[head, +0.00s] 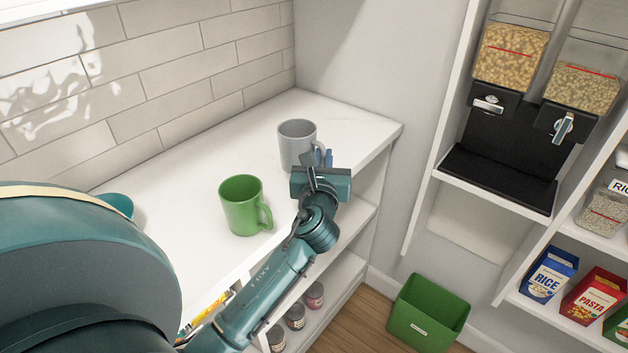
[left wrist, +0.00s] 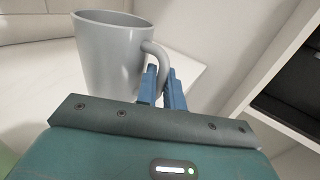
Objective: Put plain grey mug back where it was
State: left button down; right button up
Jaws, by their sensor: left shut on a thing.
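The plain grey mug (head: 296,143) is upright at the far right end of the white counter, near the back corner. My left gripper (head: 325,158) is at its right side, with the blue fingers shut on the mug's handle. In the left wrist view the grey mug (left wrist: 108,55) fills the upper left, and the blue fingers (left wrist: 163,85) close around the lower part of its handle. I cannot tell whether the mug's base touches the counter, as the gripper and arm hide part of it. My right gripper is not in view.
A green mug (head: 241,205) stands on the counter (head: 180,190) close to my left forearm. A teal item (head: 117,204) is partly hidden at the left. Shelves with jars lie below the counter. A green bin (head: 428,313) stands on the floor; dispensers (head: 510,55) hang at the right.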

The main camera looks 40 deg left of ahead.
pick_arm(q)
jog(key=shift+f+b, duration=0.85)
jog(key=shift+f, duration=1.8)
jog(key=c, duration=1.5)
grip_release()
